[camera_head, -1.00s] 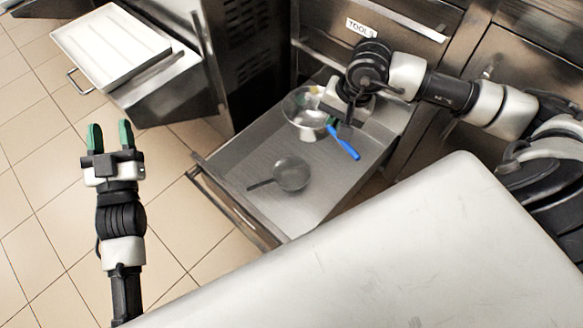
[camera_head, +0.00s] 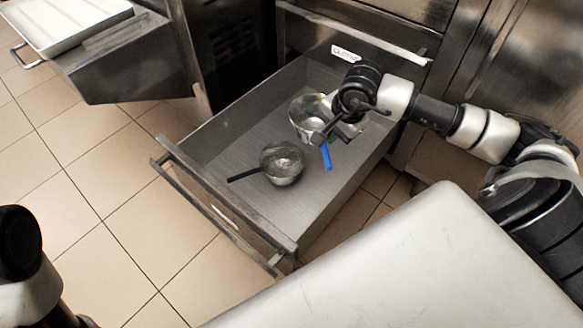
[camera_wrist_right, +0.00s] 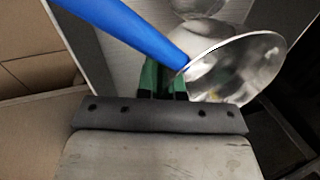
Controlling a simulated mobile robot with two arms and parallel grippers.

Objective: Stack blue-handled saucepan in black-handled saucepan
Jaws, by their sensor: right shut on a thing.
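The black-handled saucepan (camera_head: 284,176) rests on the floor of the open drawer, its black handle pointing left. The blue-handled saucepan (camera_head: 301,113) is up and to the right of it, with its blue handle (camera_head: 326,156) pointing down in the head view. My right gripper (camera_head: 334,136) is shut on the blue-handled saucepan, beside where the handle meets the bowl. In the right wrist view, green fingertips (camera_wrist_right: 164,80) meet the handle end near the metal bowl (camera_wrist_right: 238,70). I cannot tell whether it is lifted. Only my left arm shows at lower left; its fingers are out of view.
The drawer (camera_head: 225,150) has raised walls around both pans. A pale worktop (camera_head: 420,260) fills the lower right. A white tray (camera_head: 65,22) sits at upper left above the tiled floor.

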